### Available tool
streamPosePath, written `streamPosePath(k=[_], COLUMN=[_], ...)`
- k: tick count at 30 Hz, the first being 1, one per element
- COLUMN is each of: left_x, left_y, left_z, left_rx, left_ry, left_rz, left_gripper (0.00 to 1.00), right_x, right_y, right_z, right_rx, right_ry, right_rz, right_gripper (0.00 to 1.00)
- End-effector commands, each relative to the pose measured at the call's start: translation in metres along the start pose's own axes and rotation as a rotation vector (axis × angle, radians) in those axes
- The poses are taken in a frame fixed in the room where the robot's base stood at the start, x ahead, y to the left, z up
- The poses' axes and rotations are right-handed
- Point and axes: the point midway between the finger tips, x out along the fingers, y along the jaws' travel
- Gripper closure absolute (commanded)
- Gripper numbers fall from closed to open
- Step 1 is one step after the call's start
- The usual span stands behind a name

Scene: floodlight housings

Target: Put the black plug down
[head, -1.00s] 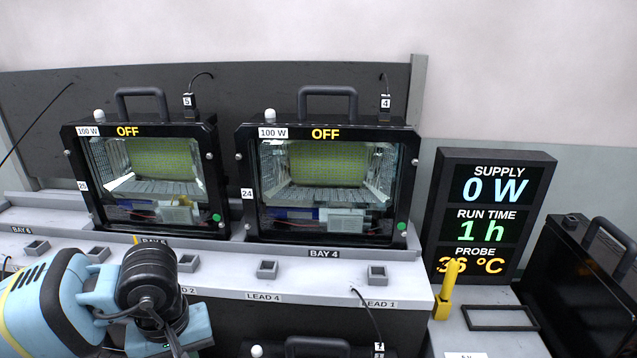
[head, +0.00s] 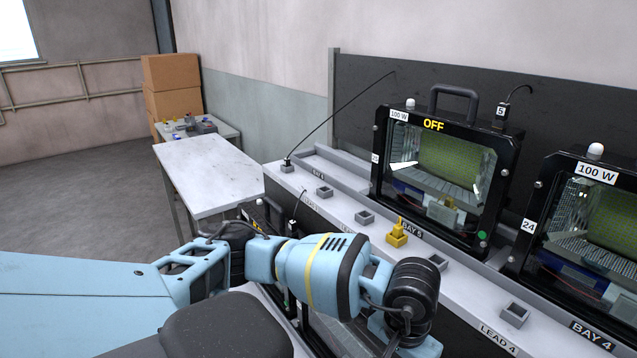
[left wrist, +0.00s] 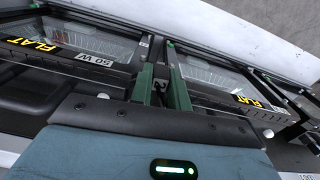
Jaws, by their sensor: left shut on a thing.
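My left gripper (left wrist: 160,72) shows in the left wrist view with its two green fingers close together, shut on a small dark thing between them. That looks like the black plug (left wrist: 160,88), but it is mostly hidden by the fingers. Below the fingers are two floodlight housings marked FLAT, the left one (left wrist: 80,50) also marked 50 W. In the head view my left arm reaches over the front of the bench, and its fingers are out of sight below the bottom edge. My right gripper is not in view.
The grey bench ledge (head: 335,208) carries several small square sockets. A bare white table (head: 208,175) stands at the left, with cardboard boxes (head: 172,85) beyond.

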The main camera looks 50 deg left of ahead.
Motion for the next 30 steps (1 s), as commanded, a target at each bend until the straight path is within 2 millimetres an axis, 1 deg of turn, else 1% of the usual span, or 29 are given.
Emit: streamPosePath(k=[1,6,9,12,15,18,19,21,30], left_x=[0.017,0.058,0.078,0.092,0.101,0.105,0.105,0.105,0.105], left_y=[0.001,0.0,-0.001,-0.003,-0.004,-0.004,-0.004,-0.005,-0.005], left_z=[0.005,0.017,0.024,0.03,0.034,0.036,0.036,0.036,0.036], left_rx=[0.0,-0.002,-0.005,-0.008,-0.01,-0.01,-0.01,-0.01,-0.011], left_ry=[-0.01,-0.009,-0.008,-0.008,-0.006,-0.005,-0.004,-0.004,-0.004], left_rz=[0.004,0.003,0.0,-0.004,-0.007,-0.01,-0.01,-0.01,-0.011], left_gripper=[1.0,1.0,1.0,1.0,1.0,1.0,1.0,1.0,1.0], right_x=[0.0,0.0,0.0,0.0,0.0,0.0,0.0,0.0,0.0], right_y=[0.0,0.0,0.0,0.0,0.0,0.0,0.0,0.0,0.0], right_z=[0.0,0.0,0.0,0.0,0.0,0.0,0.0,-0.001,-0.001], right_rx=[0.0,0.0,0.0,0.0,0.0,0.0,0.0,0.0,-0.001], right_ry=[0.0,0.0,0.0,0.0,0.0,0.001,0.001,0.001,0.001], right_rz=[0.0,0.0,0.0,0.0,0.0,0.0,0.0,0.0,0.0], right_gripper=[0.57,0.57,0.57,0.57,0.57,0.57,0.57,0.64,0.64])
